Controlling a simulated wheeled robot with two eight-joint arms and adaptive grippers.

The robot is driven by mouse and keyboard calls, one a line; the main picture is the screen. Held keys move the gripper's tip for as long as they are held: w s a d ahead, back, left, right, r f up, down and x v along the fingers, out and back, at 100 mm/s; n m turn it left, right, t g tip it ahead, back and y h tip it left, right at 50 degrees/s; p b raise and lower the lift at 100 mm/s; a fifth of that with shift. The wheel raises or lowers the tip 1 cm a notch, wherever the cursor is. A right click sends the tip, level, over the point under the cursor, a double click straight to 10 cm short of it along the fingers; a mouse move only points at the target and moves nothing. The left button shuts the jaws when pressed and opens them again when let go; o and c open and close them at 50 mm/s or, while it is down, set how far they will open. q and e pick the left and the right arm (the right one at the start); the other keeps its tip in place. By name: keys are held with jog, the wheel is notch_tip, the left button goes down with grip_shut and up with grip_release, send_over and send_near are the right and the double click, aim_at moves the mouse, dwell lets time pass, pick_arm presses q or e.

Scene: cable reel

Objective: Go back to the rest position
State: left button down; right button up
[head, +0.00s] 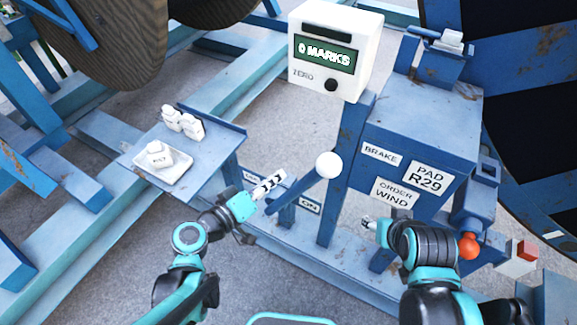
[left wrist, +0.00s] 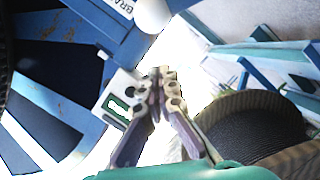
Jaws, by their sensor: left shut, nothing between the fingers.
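My left gripper (head: 270,186) is in the lower middle of the head view, in front of the blue frame and left of the white ball knob (head: 328,164). Its fingers are shut with nothing between them. In the left wrist view the left gripper (left wrist: 161,78) also shows its fingertips together, with the white ball (left wrist: 152,14) beyond them. My right gripper (head: 369,222) is at the lower right, below the ORDER WIND label (head: 394,193). It is small and partly hidden by its own wrist, so its opening is unclear.
A white counter (head: 334,50) reads 0 MARKS. A blue cabinet (head: 425,115) stands right, with an orange knob (head: 468,246) and a red-topped box (head: 522,256) near my right arm. A blue side shelf (head: 205,160) holds a tray (head: 178,172) and white blocks (head: 183,123). Wooden reel (head: 115,40) is upper left.

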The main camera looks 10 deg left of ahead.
pick_arm(q)
jog(key=shift+s+a+r, duration=0.1)
jog(key=shift+s+a, duration=0.05)
jog(key=shift+s, duration=0.15)
jog(key=shift+a, duration=0.1)
dwell(0.3)
notch_tip(320, 180, down, 8)
jog(key=s+m+g+y+b, duration=0.2)
jog(key=g+y+b, duration=0.1)
jog(key=g, duration=0.1)
jog(key=s+a+g+y+b, duration=0.1)
jog(key=s+a+y, duration=0.1)
jog(key=a+y, duration=0.1)
jog(key=s+a+f+m+g+y+b, duration=0.1)
jog(key=s+a+y, duration=0.1)
jog(key=a, duration=0.3)
jog(key=shift+s+a+y, duration=0.25)
jog(key=shift+a+y, duration=0.1)
jog(key=shift+y, duration=0.05)
